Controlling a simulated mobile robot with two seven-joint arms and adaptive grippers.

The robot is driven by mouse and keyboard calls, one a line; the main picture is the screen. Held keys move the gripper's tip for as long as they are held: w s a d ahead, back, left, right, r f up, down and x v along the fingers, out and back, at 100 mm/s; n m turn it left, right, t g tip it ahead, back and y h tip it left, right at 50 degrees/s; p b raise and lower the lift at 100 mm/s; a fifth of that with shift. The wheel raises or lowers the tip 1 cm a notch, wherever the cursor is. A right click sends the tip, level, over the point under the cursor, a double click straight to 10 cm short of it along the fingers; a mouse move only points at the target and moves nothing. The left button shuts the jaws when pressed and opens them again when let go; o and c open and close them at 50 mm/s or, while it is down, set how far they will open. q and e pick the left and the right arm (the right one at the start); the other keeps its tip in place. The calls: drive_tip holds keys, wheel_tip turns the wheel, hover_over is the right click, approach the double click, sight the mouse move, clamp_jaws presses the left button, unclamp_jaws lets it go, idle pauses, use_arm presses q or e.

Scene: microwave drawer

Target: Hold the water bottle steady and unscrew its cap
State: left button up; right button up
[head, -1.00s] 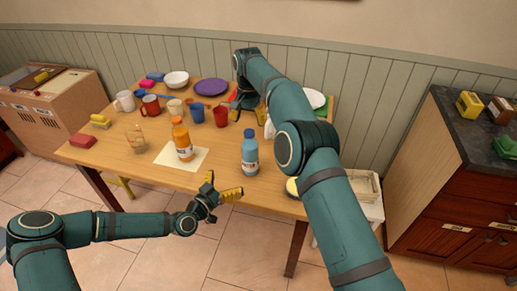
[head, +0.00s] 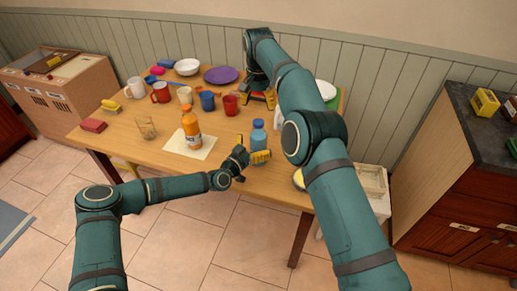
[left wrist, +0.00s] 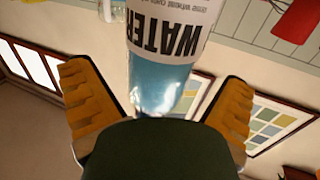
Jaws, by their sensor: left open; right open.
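The blue water bottle (head: 258,137) stands upright near the front edge of the table, its blue cap on top. In the left wrist view the bottle (left wrist: 165,70) appears upside down, its white WATER label between my yellow finger pads. My left gripper (head: 250,148) is open, its fingers on either side of the bottle with visible gaps in the left wrist view. My right gripper (head: 259,97) is open and empty over the back of the table, behind the bottle; my right arm partly hides it.
A red cup (head: 231,106), a blue mug (head: 207,101) and other mugs stand behind. A clear glass (head: 147,128) is farther left. The front left table area is mostly clear.

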sight(258, 122)
use_arm(q)
drive_tip(key=shift+x, duration=0.8)
clamp_jaws()
use_arm(e)
drive_tip(key=m, duration=0.5)
drive_tip(key=shift+m, duration=0.3)
drive_tip(key=m, duration=1.6)
drive_tip(key=shift+m, duration=0.4)
drive_tip(key=shift+f, duration=4)
